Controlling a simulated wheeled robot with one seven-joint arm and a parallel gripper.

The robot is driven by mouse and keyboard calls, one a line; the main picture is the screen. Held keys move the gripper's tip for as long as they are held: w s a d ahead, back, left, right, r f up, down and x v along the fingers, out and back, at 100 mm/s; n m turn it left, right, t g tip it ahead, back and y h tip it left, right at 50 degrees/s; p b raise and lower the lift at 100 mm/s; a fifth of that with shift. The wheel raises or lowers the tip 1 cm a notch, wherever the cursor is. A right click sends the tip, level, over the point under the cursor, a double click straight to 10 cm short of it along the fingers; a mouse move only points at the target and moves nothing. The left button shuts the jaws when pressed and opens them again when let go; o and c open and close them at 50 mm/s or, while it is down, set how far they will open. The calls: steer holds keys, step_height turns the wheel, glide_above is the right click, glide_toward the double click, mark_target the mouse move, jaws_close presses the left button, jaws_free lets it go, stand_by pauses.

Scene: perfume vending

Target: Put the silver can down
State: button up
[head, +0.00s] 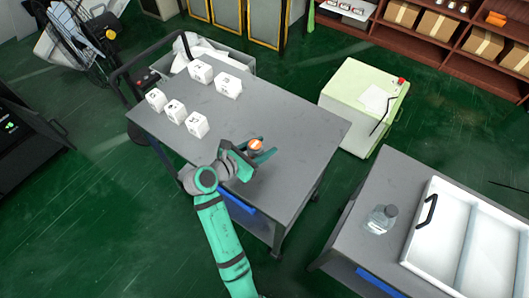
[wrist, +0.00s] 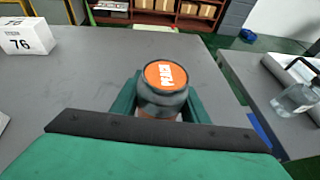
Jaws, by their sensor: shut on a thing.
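The can (wrist: 163,100) is between the two fingers of my gripper (wrist: 158,108) in the wrist view. Its top is orange with the word PEACH, and its side looks dark grey. In the head view the orange top of the can (head: 255,145) shows at my gripper (head: 256,152), over the right part of the grey table (head: 290,120). My gripper is shut on the can, which looks about upright. The can's lower part is hidden by my gripper, so I cannot tell whether its base touches the tabletop.
Several white boxes (head: 228,85) stand on the left and back of the table. A second grey table (head: 375,185) at the right holds a clear bottle (head: 381,219) and a white tray (head: 438,262). A pale green cabinet (head: 350,90) stands behind. The tabletop around the can is clear.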

steer(key=shift+d+f, duration=0.2)
steer(key=shift+f, duration=0.75)
steer(key=shift+d+f, duration=0.15)
steer(key=shift+f, duration=0.8)
steer(key=shift+f, duration=0.1)
steer(key=o, duration=1.2)
steer(key=shift+c, duration=0.2)
steer(key=v, duration=1.2)
steer(key=shift+w, duration=0.1)
